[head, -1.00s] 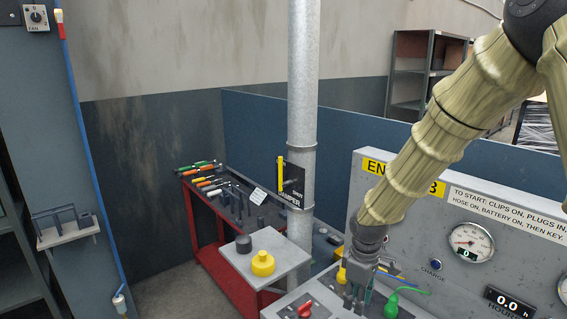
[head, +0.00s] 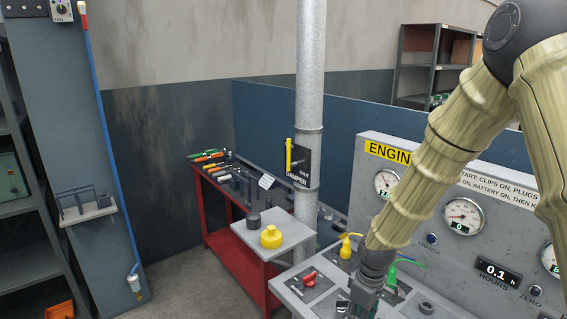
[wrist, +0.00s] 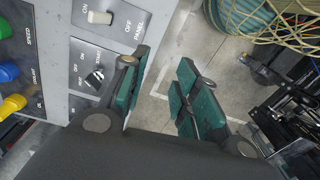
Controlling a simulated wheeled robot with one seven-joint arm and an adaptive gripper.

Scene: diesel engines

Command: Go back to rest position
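My gripper (head: 358,304) hangs at the front of the engine control panel (head: 465,190) in the head view, partly cut by the lower frame edge. In the wrist view my gripper (wrist: 160,78) has its two green-padded fingers spread apart with nothing between them. The panel desk's edge lies along the left finger, and bare floor shows between the fingers. My arm reaches down from the upper right across the gauges.
A red cart (head: 232,252) with tools stands left of the panel. A yellow cap (head: 271,237) sits on a small grey shelf. A red handle (head: 310,279) and a yellow plug (head: 345,250) are on the desk. Black machinery (wrist: 292,115) is at right in the wrist view.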

